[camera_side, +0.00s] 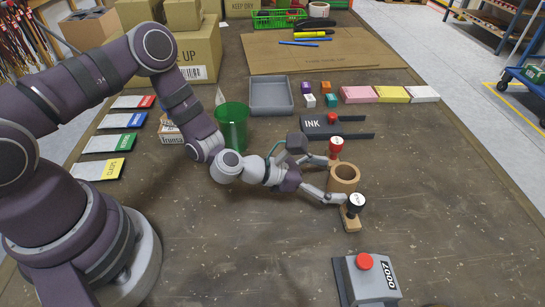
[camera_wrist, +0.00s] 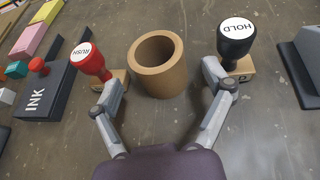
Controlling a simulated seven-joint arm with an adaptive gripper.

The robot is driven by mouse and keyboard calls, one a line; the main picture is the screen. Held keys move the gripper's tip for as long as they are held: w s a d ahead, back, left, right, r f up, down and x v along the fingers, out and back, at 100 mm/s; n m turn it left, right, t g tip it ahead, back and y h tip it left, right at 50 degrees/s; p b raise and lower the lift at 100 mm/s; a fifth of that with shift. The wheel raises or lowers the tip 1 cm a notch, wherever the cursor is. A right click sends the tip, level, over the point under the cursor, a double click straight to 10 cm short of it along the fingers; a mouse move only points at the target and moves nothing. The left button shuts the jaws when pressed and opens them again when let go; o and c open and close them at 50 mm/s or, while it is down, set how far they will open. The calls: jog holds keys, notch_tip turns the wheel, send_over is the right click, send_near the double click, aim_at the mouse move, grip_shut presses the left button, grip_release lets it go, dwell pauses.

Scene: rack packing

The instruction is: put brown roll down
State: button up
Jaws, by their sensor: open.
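The brown roll (camera_side: 344,185) stands upright on the brown table top, its hollow end facing up. It also shows in the wrist view (camera_wrist: 158,84), centred ahead of my palm. My gripper (camera_side: 332,179) is open, with one finger on each side of the roll and a visible gap to it on both sides. In the wrist view, the left finger is close to the red RUSH stamp (camera_wrist: 89,62) and the right finger is close to the black HOLD stamp (camera_wrist: 236,39); I cannot tell whether they touch.
The two stamps flank the roll closely. A dark INK pad (camera_side: 318,127) lies behind, and a 0007 box with a red button (camera_side: 367,281) stands in front. A green bin (camera_side: 231,122) and grey tray (camera_side: 271,97) are farther back. The table right of the roll is clear.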

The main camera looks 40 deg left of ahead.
jog(key=v, duration=0.9)
jog(key=shift+s, duration=0.1)
jog(key=shift+a+r, duration=0.1)
jog(key=shift+r, duration=0.1)
notch_tip(320, 180, up, 4)
jog(key=s+d+m+g+h, duration=0.2)
jog(key=d+m+g+h, duration=0.15)
jog(key=m, duration=0.95)
jog(key=s+a+r+m+g+y, duration=0.1)
jog(key=s+a+r+m+y, duration=0.3)
jog(key=a+m, duration=0.3)
jog(key=s+a+r+m+g+y, duration=0.1)
jog(key=s+a+r+m+y, duration=0.4)
jog(key=a+r+m+y, duration=0.2)
jog(key=shift+a+r+m, duration=0.2)
jog(key=shift+a+m, duration=0.35)
jog(key=shift+m, duration=0.35)
